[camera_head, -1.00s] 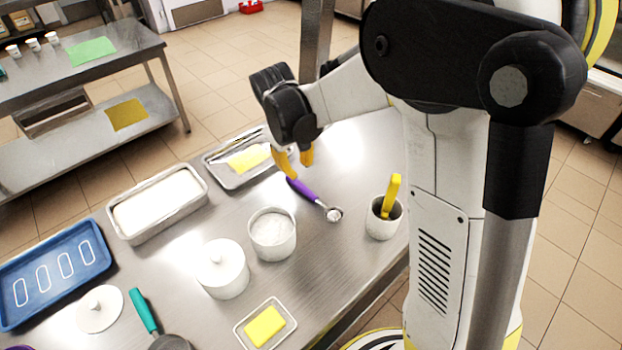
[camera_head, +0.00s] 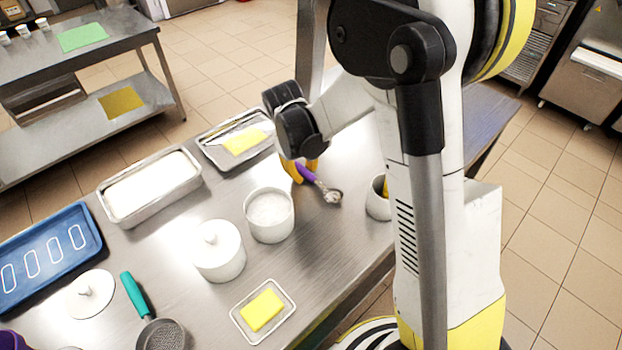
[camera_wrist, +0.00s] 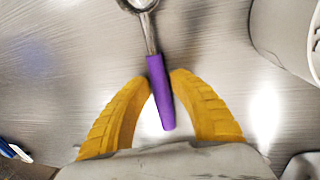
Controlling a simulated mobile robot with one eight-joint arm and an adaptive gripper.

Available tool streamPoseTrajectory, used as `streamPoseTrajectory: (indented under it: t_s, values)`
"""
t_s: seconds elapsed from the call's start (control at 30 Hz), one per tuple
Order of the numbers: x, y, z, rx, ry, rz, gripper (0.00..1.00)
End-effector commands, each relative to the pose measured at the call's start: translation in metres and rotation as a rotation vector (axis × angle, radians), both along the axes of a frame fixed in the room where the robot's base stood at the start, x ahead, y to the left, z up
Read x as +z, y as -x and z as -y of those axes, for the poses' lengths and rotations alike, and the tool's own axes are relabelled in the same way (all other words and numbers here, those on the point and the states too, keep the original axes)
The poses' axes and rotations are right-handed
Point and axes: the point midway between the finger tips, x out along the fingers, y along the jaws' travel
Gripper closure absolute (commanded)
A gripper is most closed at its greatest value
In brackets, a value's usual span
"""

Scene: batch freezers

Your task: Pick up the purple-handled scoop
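The scoop has a purple handle (camera_head: 308,174) and a metal bowl (camera_head: 332,196). It lies on the steel table with its bowl toward the right. My gripper (camera_head: 303,170) is down at the handle, its yellow fingers straddling it. In the wrist view, the purple handle (camera_wrist: 161,95) runs between the fingertips of my gripper (camera_wrist: 160,79), with its end toward the palm. The fingers are apart with narrow gaps beside the handle; firm contact is not visible. In the head view, a finger hides the handle's end.
A white tub of white contents (camera_head: 269,215) stands left of the scoop. A metal tray with a yellow item (camera_head: 222,157) lies behind. A lidded white jar (camera_head: 218,252) and butter dish (camera_head: 240,320) are nearer.

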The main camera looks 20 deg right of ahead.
Motion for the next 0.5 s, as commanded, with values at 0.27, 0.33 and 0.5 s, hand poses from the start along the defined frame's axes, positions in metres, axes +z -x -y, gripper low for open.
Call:
streamPoseTrajectory:
  t_s: [0.27, 0.33, 0.5]
  values:
    - [0.0005, 0.0, -0.0001, 0.0, 0.0, 0.0, 1.0]
    - [0.0005, 0.0001, -0.0002, 0.0, 0.0, 0.0, 1.0]
    - [0.0018, 0.0001, -0.0002, 0.0, 0.0, 0.0, 1.0]
